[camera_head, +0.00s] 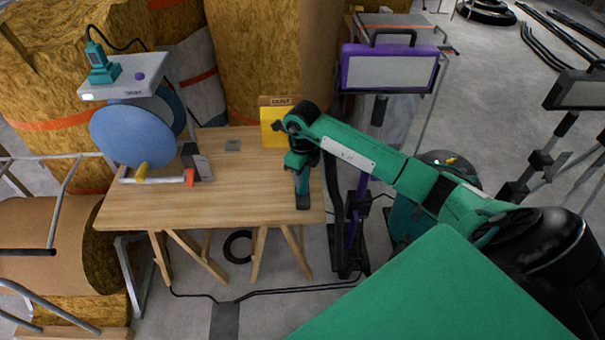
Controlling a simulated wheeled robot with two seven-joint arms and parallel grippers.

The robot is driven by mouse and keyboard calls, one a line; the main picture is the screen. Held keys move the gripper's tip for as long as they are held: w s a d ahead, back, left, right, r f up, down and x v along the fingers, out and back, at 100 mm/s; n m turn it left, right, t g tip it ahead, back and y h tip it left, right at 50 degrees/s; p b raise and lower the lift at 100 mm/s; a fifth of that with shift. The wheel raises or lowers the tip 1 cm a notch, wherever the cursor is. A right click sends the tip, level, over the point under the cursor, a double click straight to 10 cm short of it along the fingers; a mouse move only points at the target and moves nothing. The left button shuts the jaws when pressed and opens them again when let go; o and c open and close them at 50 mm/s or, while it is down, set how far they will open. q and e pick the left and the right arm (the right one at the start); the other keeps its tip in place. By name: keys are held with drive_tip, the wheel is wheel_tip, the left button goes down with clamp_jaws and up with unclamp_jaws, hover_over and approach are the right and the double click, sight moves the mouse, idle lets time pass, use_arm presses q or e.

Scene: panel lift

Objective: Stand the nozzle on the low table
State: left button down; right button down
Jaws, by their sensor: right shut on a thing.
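The low table (240,205) is a light wooden top on trestle legs, left of the middle. My right gripper (299,168) comes in from the right on a green arm and is over the table's right end. It is shut on a slim upright teal and dark grey piece, which I take to be the nozzle (303,192). The nozzle points down near the table's right edge. I cannot tell whether its lower end touches the top. The gripper hides its upper part. My left gripper is not in view.
A yellow board (271,128) stands at the table's back right. A blue disc (130,137) on a frame and a dark block (197,163) occupy the left end. A purple-framed lamp (388,72) stands behind my arm. The table's middle front is clear.

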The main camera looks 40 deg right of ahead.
drive_tip(key=shift+f, duration=0.15)
drive_tip(key=c, duration=1)
unclamp_jaws()
drive_tip(key=shift+c, duration=0.2)
